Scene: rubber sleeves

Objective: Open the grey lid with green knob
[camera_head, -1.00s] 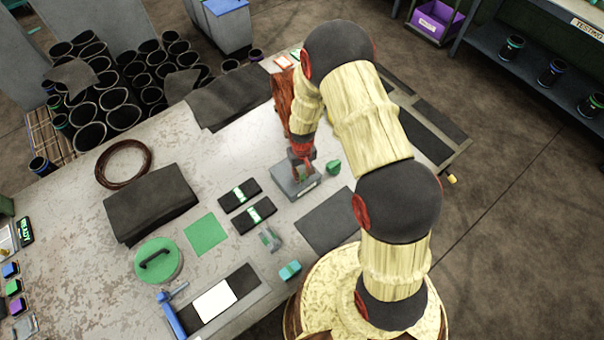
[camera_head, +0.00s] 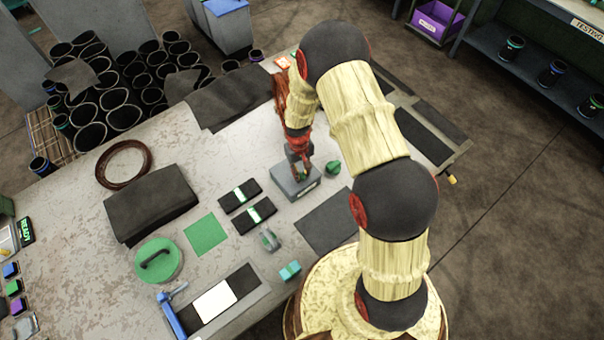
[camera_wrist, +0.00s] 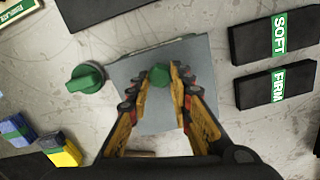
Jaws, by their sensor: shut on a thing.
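The grey lid (camera_wrist: 200,62) with a green knob (camera_wrist: 160,75) lies under my gripper in the wrist view. It tops a small grey box (camera_head: 283,181) on the table in the head view. My gripper (camera_wrist: 167,78) has its two fingertips on either side of the green knob and is shut on it. In the head view my gripper (camera_head: 301,170) points down over the box, and the knob is mostly hidden there. I cannot tell whether the lid is raised off the box.
A separate green knob-like piece (camera_wrist: 86,78) sits beside the lid. Black blocks marked SOFT (camera_wrist: 275,35) and FIRM (camera_wrist: 275,84) lie to the right in the wrist view. Blue and yellow pieces (camera_wrist: 60,148) lie lower left. A round green lid with a handle (camera_head: 158,261) is farther off.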

